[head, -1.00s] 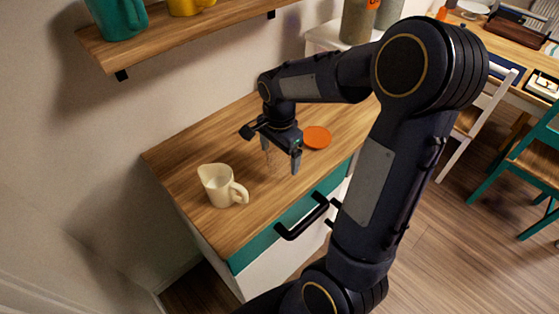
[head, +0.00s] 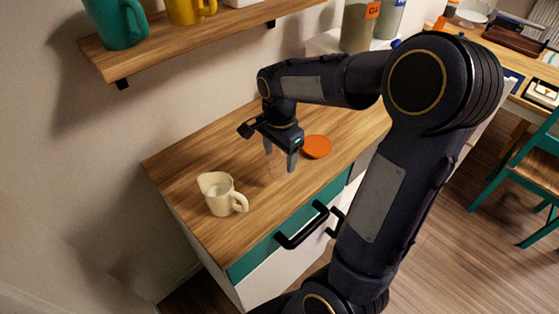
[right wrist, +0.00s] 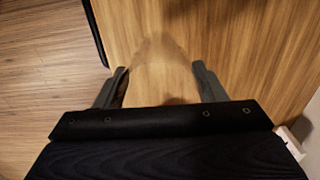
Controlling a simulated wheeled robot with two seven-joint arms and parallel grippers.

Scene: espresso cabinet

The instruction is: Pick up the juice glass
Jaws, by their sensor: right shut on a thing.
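The juice glass (head: 277,164) is clear and hard to make out in the head view, standing between the fingers of my right gripper (head: 280,163) over the wooden cabinet top. In the right wrist view the glass (right wrist: 160,62) shows as a faint, see-through shape between the two fingers of the right gripper (right wrist: 162,84). The right gripper points down and is shut on the glass, with one finger on each side. I cannot tell whether the glass's base touches the wood. My left gripper is not in view.
A cream pitcher (head: 219,196) stands on the cabinet top (head: 200,150) left of the glass. An orange disc (head: 316,146) lies just right of it. A black drawer handle (head: 302,228) juts from the teal front. A shelf (head: 180,42) with mugs hangs above.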

